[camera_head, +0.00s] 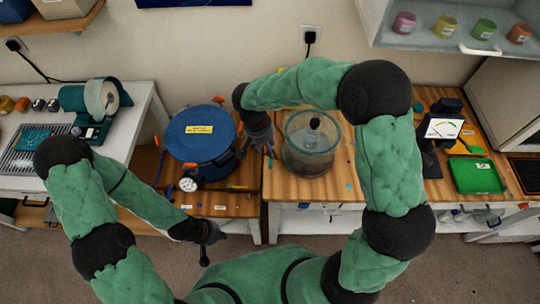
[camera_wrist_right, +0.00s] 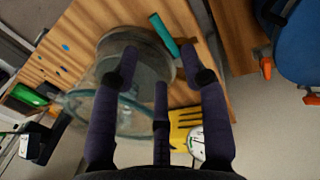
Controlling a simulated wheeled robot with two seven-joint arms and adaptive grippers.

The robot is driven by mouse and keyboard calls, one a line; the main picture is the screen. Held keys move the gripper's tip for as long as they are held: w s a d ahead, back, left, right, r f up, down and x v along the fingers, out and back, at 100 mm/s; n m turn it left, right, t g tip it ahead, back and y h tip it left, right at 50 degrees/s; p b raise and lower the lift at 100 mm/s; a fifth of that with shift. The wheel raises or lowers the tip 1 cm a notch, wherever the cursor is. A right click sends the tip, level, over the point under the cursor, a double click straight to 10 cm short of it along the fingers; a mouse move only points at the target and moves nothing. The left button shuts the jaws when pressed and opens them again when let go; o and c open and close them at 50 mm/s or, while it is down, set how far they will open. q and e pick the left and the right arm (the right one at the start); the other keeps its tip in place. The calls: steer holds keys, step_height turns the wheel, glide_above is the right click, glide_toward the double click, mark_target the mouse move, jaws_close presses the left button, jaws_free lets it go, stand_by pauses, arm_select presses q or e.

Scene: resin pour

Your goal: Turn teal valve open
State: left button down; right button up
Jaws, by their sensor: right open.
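My right gripper (camera_head: 268,143) hangs between the blue-lidded pot (camera_head: 202,133) and the clear glass vessel (camera_head: 310,145). In the right wrist view its dark fingers (camera_wrist_right: 163,75) are spread, with the glass vessel (camera_wrist_right: 110,75) behind them.
Orange clamps (camera_head: 190,167) and a white gauge (camera_head: 189,184) sit at the pot's edge. A green tray (camera_head: 475,176) and a dark stand (camera_head: 432,140) are on the right bench. A wall shelf with colored jars (camera_head: 445,25) overhangs at upper right.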

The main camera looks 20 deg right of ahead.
mark_target(270, 160)
steer(key=f, duration=0.3)
steer(key=d+f, duration=0.1)
steer(key=f, duration=0.2)
steer(key=shift+s+d+f, duration=0.1)
steer(key=shift+d+f, duration=0.05)
steer(key=shift+f, duration=0.25)
jaws_close()
